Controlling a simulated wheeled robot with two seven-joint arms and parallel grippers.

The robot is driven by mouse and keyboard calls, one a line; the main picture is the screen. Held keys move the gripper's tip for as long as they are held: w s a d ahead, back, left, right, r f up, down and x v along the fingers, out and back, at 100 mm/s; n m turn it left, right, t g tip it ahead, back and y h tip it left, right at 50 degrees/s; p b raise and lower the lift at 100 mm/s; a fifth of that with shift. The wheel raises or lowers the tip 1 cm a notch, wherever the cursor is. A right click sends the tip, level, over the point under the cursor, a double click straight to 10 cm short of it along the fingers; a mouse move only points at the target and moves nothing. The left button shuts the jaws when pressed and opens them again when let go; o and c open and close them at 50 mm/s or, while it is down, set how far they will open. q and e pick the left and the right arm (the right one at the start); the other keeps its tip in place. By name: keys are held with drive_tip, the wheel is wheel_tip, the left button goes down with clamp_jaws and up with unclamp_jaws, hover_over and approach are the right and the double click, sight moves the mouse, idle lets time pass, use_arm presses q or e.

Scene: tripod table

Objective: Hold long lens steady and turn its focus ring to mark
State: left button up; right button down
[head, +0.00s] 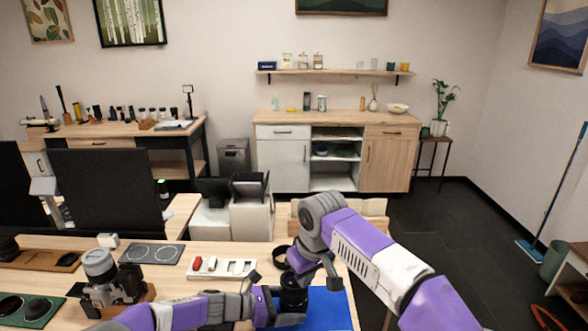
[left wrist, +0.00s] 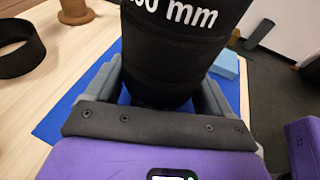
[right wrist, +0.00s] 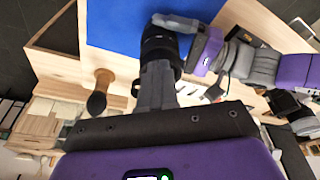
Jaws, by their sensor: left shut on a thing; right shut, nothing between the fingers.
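The long lens (head: 293,297) is a black barrel over the blue mat (head: 328,308). In the left wrist view the lens (left wrist: 178,50) fills the space between the fingers, with white lettering ending in "mm" on its side. My left gripper (head: 272,304) is shut around it. In the right wrist view the lens (right wrist: 160,48) lies at the tips of my right gripper (right wrist: 157,68). That gripper is shut with nothing between its fingers; whether it touches the lens I cannot tell. The focus ring and its mark cannot be made out.
A black ring (left wrist: 18,48) and a wooden spool-like piece (left wrist: 75,10) lie near the mat. A white slotted tray (head: 222,268) is left of the arms. A camera with a pale lens (head: 100,268) stands farther left. Table edge is at the right.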

drive_tip(key=shift+m, duration=0.4)
drive_tip(key=shift+s+d+f+x, duration=0.15)
drive_tip(key=shift+s+x, duration=0.1)
drive_tip(key=shift+x, duration=0.9)
drive_tip(key=shift+s+d+x, duration=0.1)
drive_tip(key=shift+s+x, duration=0.1)
drive_tip(key=shift+x, duration=0.9)
drive_tip(key=shift+s+d+f+x, duration=0.15)
drive_tip(key=shift+s+x, duration=0.1)
drive_tip(key=shift+x, duration=0.9)
drive_tip(key=shift+w+d+r, duration=0.1)
drive_tip(key=shift+w+r, duration=0.05)
approach(305, 298)
drive_tip(key=shift+s, duration=0.55)
drive_tip(key=shift+a, duration=0.4)
